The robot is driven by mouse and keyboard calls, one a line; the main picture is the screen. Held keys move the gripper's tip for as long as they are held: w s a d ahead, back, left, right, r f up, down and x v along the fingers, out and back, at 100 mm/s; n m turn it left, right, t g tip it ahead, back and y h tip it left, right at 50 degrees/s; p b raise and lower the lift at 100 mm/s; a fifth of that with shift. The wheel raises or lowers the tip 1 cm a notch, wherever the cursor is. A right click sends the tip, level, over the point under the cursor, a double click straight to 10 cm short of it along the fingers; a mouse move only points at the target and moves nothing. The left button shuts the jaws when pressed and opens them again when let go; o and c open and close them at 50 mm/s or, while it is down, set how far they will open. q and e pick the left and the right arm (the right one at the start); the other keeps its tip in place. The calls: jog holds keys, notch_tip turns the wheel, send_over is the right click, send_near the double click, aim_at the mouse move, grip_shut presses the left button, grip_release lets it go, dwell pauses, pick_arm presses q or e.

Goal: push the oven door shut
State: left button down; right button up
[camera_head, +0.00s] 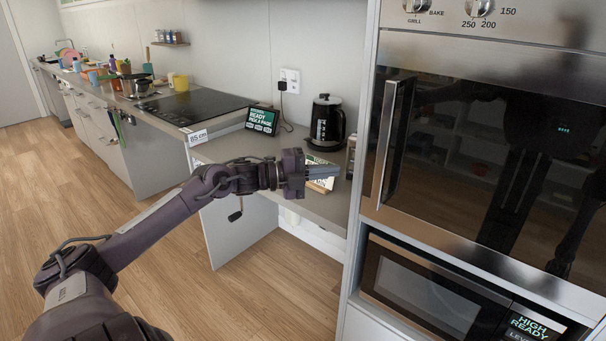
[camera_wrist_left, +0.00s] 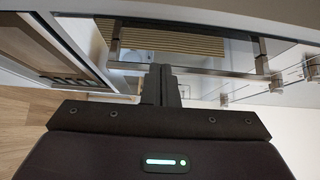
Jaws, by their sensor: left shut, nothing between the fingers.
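The oven door (camera_head: 490,165) is a dark glass panel with a steel frame at the right of the head view. It looks flush with the oven front; I see no clear gap, though a small one could escape me. Its upright steel handle (camera_head: 386,140) is along the left side. My left gripper (camera_head: 326,171) is shut and empty, to the left of the handle and apart from it, over the low counter. Its shut fingers also show in the left wrist view (camera_wrist_left: 161,74). My right gripper is not in view.
A microwave (camera_head: 430,297) sits below the oven. A black kettle (camera_head: 326,122) and a small screen (camera_head: 262,120) stand on the low counter (camera_head: 225,150). A crank (camera_head: 236,213) hangs under it. A cooktop (camera_head: 195,104) lies farther back. The wooden floor at left is clear.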

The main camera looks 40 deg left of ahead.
pick_arm(q)
jog(key=shift+a+b+v, duration=0.25)
jog(key=shift+b+v, duration=0.05)
jog(key=shift+v, duration=2.35)
jog(key=shift+w+f, duration=0.1)
jog(key=shift+w, duration=0.05)
